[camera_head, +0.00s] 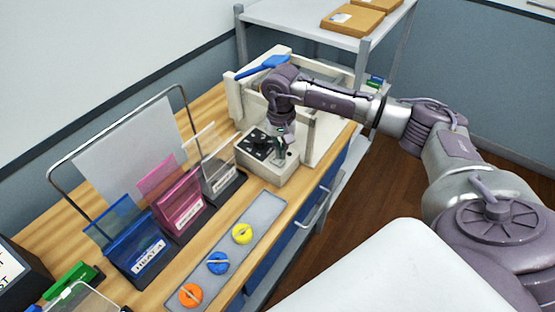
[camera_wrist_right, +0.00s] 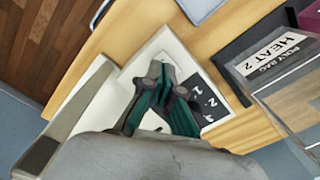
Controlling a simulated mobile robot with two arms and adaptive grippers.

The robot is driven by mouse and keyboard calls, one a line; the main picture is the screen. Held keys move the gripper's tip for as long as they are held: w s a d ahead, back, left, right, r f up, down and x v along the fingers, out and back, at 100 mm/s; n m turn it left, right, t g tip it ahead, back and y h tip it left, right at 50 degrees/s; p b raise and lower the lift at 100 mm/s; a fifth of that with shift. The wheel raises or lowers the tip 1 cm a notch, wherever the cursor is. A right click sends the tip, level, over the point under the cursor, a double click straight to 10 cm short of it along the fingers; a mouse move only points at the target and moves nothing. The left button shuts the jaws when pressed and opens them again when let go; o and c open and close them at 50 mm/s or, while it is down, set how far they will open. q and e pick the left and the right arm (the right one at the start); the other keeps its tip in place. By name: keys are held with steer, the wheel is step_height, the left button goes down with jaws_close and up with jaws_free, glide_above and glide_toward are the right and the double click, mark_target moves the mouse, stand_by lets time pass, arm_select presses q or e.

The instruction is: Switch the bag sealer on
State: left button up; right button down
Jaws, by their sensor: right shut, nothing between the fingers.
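The bag sealer (camera_head: 250,160) is a cream box with a black panel on top and a raised arm structure behind it, on the wooden counter. In the right wrist view its pale body (camera_wrist_right: 168,45) and the black panel (camera_wrist_right: 214,99) with white numerals show. My right gripper (camera_head: 281,156) points down over the right part of the sealer's top, beside the panel. Its fingers (camera_wrist_right: 160,72) are shut with nothing between them. They hide part of the panel, and I cannot tell whether the tips touch it. No switch can be made out clearly. My left gripper is not in view.
Blue, pink and clear bag holders (camera_head: 178,205) stand left of the sealer. A grey tray (camera_head: 262,208) with orange, blue and yellow rolls lies in front. A shelf (camera_head: 300,22) with brown boxes stands at the back.

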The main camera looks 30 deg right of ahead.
mark_target(281, 163)
steer(key=shift+s+f+b, duration=0.1)
steer(key=shift+f+b, duration=1.25)
steer(key=shift+f, duration=0.05)
stand_by(1.0)
steer(key=shift+r+p, duration=0.5)
steer(key=shift+r, duration=0.25)
steer(key=shift+r+p, duration=1.2)
steer(key=shift+r, duration=1.6)
steer(key=shift+f, duration=0.15)
